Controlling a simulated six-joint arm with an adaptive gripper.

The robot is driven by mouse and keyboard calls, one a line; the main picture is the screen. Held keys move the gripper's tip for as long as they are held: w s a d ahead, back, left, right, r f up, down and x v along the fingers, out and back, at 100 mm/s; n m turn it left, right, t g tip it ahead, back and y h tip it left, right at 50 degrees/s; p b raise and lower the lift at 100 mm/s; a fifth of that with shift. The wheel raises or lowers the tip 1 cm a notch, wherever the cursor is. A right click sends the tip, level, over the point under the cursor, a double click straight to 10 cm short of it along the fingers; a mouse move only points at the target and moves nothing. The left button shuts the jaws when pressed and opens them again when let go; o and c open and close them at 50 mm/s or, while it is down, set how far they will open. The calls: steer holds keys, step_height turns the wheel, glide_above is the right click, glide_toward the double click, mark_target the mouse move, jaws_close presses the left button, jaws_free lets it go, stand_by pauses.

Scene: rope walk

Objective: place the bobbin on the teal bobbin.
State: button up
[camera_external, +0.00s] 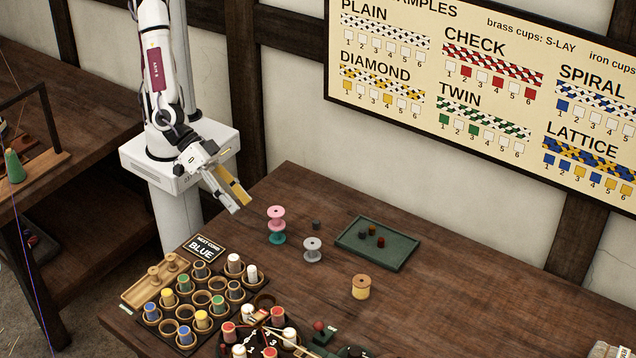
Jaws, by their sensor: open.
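A pink bobbin (276,217) stands upright on top of the teal bobbin (277,239), near the left end of the table. The two look aligned, and the teal one shows only below the pink one. My gripper (241,204) is open and empty, up and to the left of this stack, apart from it. A grey bobbin (312,250) stands just right of the stack. A yellow-tan bobbin (361,288) stands further right and nearer the front.
A green tray (345,243) with a few small pieces lies behind.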

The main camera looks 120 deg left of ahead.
steer(key=s+a+r+m+g+h, duration=0.2)
steer(key=s+a+r+m+h, duration=0.25)
steer(key=s+r, duration=0.45)
steer(key=s+a+m+g+y, duration=0.1)
steer(key=s+a+g+y, duration=0.2)
steer(key=s+a, duration=1.1)
steer(key=shift+s+a+y, duration=0.3)
steer(key=shift+s+y, duration=0.4)
steer(key=shift+y, duration=0.05)
steer(key=shift+m, duration=0.25)
